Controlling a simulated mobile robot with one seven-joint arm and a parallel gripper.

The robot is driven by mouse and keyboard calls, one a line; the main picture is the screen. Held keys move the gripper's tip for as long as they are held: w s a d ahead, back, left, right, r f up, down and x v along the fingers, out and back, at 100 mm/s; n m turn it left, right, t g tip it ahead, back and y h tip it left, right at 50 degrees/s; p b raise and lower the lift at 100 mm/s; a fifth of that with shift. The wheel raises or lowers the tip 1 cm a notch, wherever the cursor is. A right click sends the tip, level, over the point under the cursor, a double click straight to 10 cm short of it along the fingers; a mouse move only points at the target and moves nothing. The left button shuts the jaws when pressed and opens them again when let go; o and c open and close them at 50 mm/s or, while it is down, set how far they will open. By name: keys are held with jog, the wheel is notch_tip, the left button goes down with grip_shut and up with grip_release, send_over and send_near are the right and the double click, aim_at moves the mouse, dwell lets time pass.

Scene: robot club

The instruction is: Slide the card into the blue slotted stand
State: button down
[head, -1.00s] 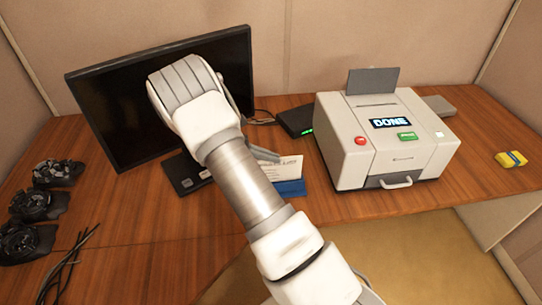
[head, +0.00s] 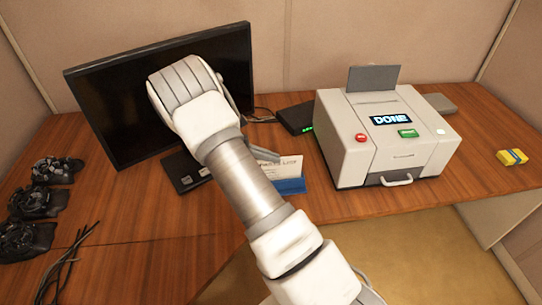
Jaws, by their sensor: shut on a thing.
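The white card (head: 291,170), with dark print along its top, stands upright at the blue slotted stand (head: 291,186), right of my forearm. Its lower edge meets the top of the stand in this view; I cannot tell how deep it sits in the slot. My gripper (head: 264,154) is mostly hidden behind my own arm. Only a grey finger part shows, at the card's upper left, and it is shut on the card. The left parts of the card and stand are hidden by my arm.
A white printer (head: 350,165) reading "DONE" stands right of the stand. A black monitor (head: 110,110) stands behind my arm, with a dark button panel (head: 183,172) below. A yellow-blue block (head: 512,157) lies far right.

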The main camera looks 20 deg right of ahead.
jog(key=shift+f+b, duration=0.45)
jog(key=shift+f, duration=0.5)
dwell(0.5)
jog(key=c, duration=0.9)
grip_release()
jog(key=shift+c, duration=0.2)
jog(key=shift+o, duration=0.2)
jog(key=o, duration=0.4)
jog(key=shift+c, duration=0.2)
jog(key=shift+r, duration=0.1)
jog(key=shift+r+p, duration=2.45)
jog(key=shift+r, duration=0.95)
